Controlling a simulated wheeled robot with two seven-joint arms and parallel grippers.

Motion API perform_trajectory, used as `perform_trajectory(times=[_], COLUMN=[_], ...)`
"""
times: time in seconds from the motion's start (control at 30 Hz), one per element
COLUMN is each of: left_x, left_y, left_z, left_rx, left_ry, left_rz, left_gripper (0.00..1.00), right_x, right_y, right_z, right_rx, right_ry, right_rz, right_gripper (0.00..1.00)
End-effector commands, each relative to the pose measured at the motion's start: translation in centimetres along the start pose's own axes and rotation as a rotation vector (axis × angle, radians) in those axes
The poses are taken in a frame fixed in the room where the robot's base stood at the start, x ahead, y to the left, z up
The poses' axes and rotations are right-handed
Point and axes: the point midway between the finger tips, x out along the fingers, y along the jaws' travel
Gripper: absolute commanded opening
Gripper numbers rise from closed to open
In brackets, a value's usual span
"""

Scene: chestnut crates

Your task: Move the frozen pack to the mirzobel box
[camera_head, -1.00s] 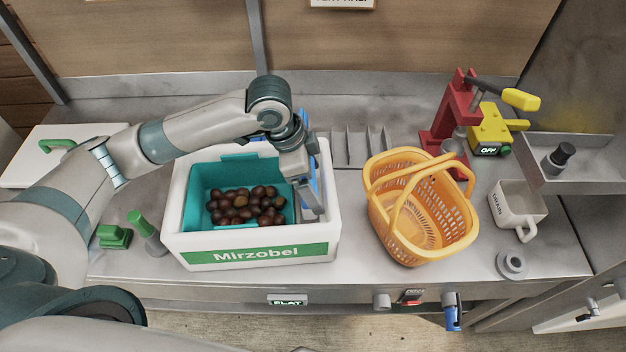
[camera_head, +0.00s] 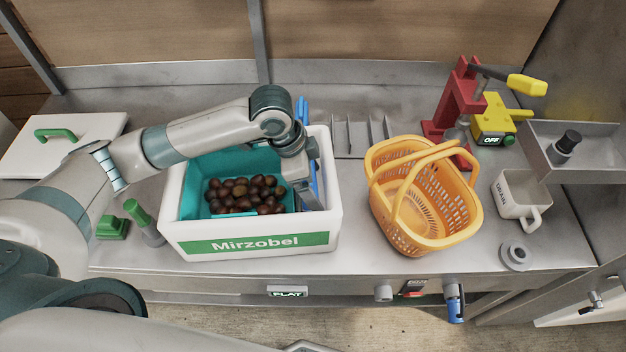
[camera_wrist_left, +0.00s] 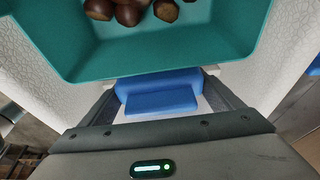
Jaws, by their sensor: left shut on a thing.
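The Mirzobel box (camera_head: 325,230) is a white crate with a green name label, standing on the steel counter. A teal tray (camera_head: 196,180) of chestnuts (camera_head: 245,195) fills most of it. My left gripper (camera_head: 313,200) reaches down into the box's right side, beside the tray. It is shut on the blue frozen pack (camera_head: 315,178), which stands between tray and box wall, partly hidden by my wrist. The frozen pack also shows between the fingers in the left wrist view (camera_wrist_left: 160,98), close against the tray's edge. Whether it touches the box floor is hidden. My right gripper is out of view.
An orange basket (camera_head: 455,228) stands right of the box. Behind it are a metal divider rack (camera_head: 362,140) and a red press (camera_head: 455,105). A mug (camera_head: 518,195) is farther right.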

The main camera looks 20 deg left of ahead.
Motion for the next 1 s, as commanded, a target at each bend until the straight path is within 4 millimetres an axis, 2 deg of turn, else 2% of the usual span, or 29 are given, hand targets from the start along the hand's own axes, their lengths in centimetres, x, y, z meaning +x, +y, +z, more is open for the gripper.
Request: perform_trajectory(times=[0.4,0.43,0.47,0.83,1.0], left_x=[0.98,1.0,1.03,1.12,0.53], left_y=[0.35,0.36,0.37,0.46,0.44], left_z=[0.58,0.6,0.62,0.69,0.7], left_rx=[-0.001,-0.001,-0.001,-0.001,0.0], left_ry=[-0.014,-0.014,-0.014,-0.017,-0.016], left_rz=[0.008,0.008,0.009,0.012,0.011], left_gripper=[0.54,0.93,1.0,1.0,1.0], right_x=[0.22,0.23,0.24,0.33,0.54], right_y=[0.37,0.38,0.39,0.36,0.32], right_z=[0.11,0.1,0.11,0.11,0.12], right_rx=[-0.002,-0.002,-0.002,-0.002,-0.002], right_ry=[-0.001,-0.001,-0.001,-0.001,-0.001], right_rz=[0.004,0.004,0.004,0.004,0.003], right_gripper=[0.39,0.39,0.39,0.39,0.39])
